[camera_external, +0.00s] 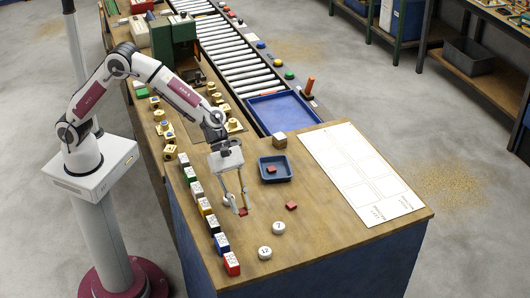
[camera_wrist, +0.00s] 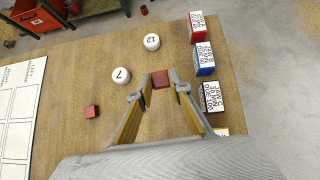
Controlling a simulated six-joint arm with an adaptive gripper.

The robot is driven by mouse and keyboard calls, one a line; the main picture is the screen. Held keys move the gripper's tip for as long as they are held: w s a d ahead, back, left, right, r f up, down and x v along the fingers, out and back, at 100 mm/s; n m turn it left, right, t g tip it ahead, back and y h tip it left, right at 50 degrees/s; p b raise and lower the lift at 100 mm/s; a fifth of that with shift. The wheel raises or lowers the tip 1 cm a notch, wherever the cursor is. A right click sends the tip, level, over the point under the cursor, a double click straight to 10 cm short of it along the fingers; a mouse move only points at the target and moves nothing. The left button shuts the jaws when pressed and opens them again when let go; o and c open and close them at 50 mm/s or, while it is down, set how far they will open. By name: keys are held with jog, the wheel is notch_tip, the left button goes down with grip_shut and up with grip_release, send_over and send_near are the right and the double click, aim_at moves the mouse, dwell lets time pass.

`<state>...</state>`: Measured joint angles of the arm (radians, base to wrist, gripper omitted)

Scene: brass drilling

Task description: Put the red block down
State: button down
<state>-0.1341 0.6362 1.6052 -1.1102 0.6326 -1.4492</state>
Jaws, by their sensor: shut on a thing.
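My gripper (camera_external: 243,209) is shut on a red block (camera_external: 243,212) over the bench top, near the row of labelled boxes. In the wrist view the held red block (camera_wrist: 160,80) sits between the fingertips of my gripper (camera_wrist: 160,84). I cannot tell whether it touches the bench. A second red block (camera_external: 291,206) lies on the bench to the right, and it also shows in the wrist view (camera_wrist: 92,112). A third red block (camera_external: 271,170) lies in a small blue-grey tray (camera_external: 288,176).
White round pieces marked 7 (camera_external: 278,228) and 12 (camera_external: 264,253) stand near the held block. Labelled boxes, such as the red one (camera_external: 231,264), line the left edge. A white sheet (camera_external: 362,170) lies at right.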

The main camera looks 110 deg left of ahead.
jog(key=s+a+n+y, duration=0.1)
jog(key=s, duration=0.5)
jog(key=s+a+r+n+t+y, duration=0.1)
jog(key=s+a+n, duration=0.1)
jog(key=s, duration=0.4)
jog(key=s+a+r+n+y, duration=0.1)
jog(key=s, duration=0.5)
jog(key=shift+s+a+r+n+t, duration=0.2)
jog(key=shift+a+n+t, duration=0.1)
jog(key=shift+t, duration=0.1)
jog(key=shift+s+r, duration=0.25)
jog(key=shift+r, duration=0.15)
jog(key=w+a+n+y, duration=0.2)
jog(key=w+a, duration=0.2)
jog(key=w, duration=0.3)
jog(key=w+a+n+y, duration=0.25)
jog(key=w+a, duration=0.25)
jog(key=w, duration=0.3)
jog(key=w+a+r+n+g+y, duration=0.2)
jog(key=a+n+y, duration=0.3)
jog(key=a+n, duration=0.3)
jog(key=a, duration=0.3)
jog(key=shift+w+a+r, duration=0.2)
jog(key=shift+r, duration=0.05)
jog(key=shift+f, duration=0.1)
